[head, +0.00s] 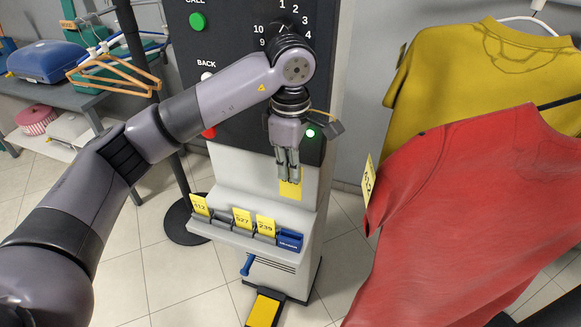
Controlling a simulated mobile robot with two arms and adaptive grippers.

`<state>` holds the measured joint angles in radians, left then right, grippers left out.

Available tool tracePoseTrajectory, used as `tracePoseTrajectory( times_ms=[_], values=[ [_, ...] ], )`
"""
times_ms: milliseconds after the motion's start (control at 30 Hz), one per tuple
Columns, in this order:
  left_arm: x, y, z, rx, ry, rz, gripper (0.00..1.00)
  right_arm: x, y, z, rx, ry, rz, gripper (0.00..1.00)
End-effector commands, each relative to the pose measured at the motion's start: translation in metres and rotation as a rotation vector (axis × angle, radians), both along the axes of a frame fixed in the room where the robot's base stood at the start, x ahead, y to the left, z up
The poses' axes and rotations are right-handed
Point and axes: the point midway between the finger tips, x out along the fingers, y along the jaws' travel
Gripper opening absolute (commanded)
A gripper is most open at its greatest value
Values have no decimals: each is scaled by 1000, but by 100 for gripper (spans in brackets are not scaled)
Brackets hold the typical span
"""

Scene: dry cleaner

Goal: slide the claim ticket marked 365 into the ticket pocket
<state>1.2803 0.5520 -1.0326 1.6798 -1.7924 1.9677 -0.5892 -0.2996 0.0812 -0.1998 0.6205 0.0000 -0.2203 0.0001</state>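My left gripper (288,168) points down in front of the dark control panel, its fingers shut on a yellow ticket (291,189). The ticket hangs below the fingertips; no number is readable on it. Below it, a grey ledge (225,236) on the white column carries a row of ticket holders. Yellow tickets that look like 412 (200,205), 527 (242,218) and 239 (265,225) stand there. A blue pocket (290,240) with small white lettering is at the right end, with no ticket showing in it. The held ticket is above this pocket, apart from it. My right gripper is out of view.
A red shirt (465,215) with a yellow tag (368,180) and a mustard shirt (480,75) hang close on the right. The panel has a green button (197,20) and a dial. A shelf with hangers (115,72) stands at left.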

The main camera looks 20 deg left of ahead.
Motion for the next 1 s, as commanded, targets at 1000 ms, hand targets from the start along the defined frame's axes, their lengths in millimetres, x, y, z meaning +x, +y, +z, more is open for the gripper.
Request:
tracePoseTrajectory(
  times_ms=[1000],
  values=[
    [0,0,62,0,0,0,0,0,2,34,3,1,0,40]
  ],
)
